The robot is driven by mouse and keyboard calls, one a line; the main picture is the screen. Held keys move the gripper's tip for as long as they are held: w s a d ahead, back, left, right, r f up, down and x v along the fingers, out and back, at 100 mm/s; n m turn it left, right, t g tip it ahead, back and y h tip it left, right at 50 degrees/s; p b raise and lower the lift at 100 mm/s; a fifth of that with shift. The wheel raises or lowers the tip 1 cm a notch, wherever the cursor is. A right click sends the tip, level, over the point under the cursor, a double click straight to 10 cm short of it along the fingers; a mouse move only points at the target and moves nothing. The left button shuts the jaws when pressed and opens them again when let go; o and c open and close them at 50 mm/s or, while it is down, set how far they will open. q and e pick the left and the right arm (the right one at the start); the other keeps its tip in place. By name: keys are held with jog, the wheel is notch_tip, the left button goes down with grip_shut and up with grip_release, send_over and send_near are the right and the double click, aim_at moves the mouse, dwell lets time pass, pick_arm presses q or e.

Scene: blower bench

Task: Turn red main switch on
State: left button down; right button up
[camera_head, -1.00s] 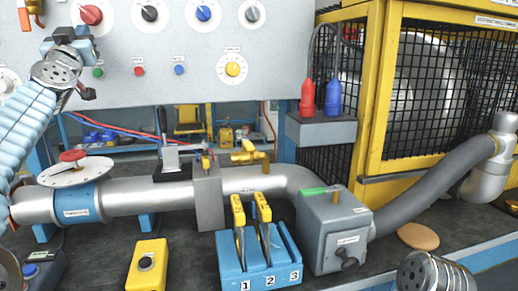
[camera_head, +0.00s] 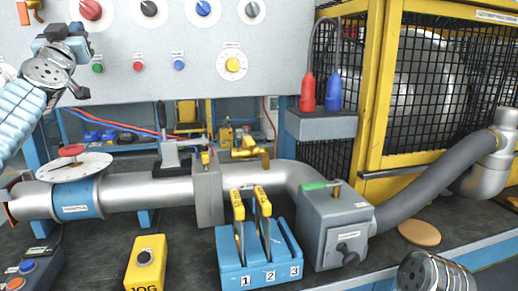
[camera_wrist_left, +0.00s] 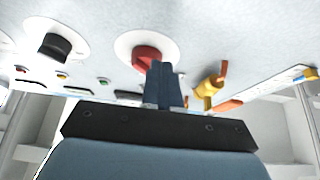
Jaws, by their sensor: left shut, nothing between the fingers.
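The red main switch (camera_head: 91,10) is a round red knob on a white disc at the top left of the grey panel, cut by the picture's top edge. In the left wrist view the red knob (camera_wrist_left: 145,53) is near the top middle, in front of the fingers. My left gripper (camera_head: 77,29) is just below the knob in the head view. In the left wrist view its dark blue fingers (camera_wrist_left: 162,68) are shut, with nothing between them, and their tips overlap the knob's lower right edge. I cannot tell whether they touch it.
A black knob (camera_head: 149,9) and a blue knob (camera_head: 203,8) sit along the panel to the right. Small green (camera_head: 98,68) and red (camera_head: 139,67) buttons are below. A yellow-orange handle (camera_wrist_left: 210,88) stands right of the fingers in the wrist view. The pipe (camera_head: 145,193) crosses below.

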pick_arm(q)
jog(key=s, duration=0.2)
jog(key=s+d, duration=0.1)
jog(key=s, duration=0.1)
jog(key=p, duration=0.2)
send_near(98, 19)
notch_tip(98, 19, up, 2)
jog(key=w, duration=0.3)
jog(key=shift+w+a, duration=0.3)
jog(key=shift+w, duration=0.3)
jog(key=shift+a+r, duration=0.1)
jog(key=shift+r, duration=0.05)
dwell(0.7)
jog(key=shift+a, duration=0.15)
